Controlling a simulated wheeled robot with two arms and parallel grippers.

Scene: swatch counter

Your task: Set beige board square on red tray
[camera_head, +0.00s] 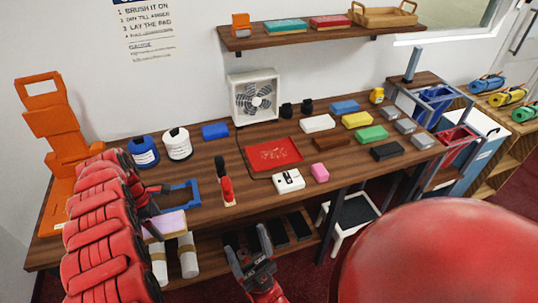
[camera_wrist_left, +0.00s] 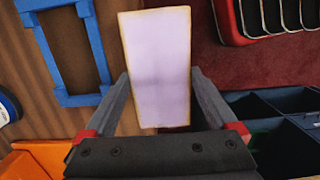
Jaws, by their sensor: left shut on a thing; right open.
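A flat board with a pale lilac face and beige edges (camera_wrist_left: 157,65) is held between the fingers of my left gripper (camera_wrist_left: 159,82). In the head view this board (camera_head: 166,224) shows at the table's front edge, left of the middle, with part hidden by my left arm. The red tray (camera_head: 273,154) lies flat on the table, to the right of and further back than my left gripper (camera_head: 150,207); its inside shows some marks and no board. My right gripper (camera_head: 252,262) is open and empty, low in front of the table.
A white device (camera_head: 288,181) and pink block (camera_head: 320,173) sit before the tray. A fan (camera_head: 254,98) stands behind it. Several coloured blocks cover the right side.

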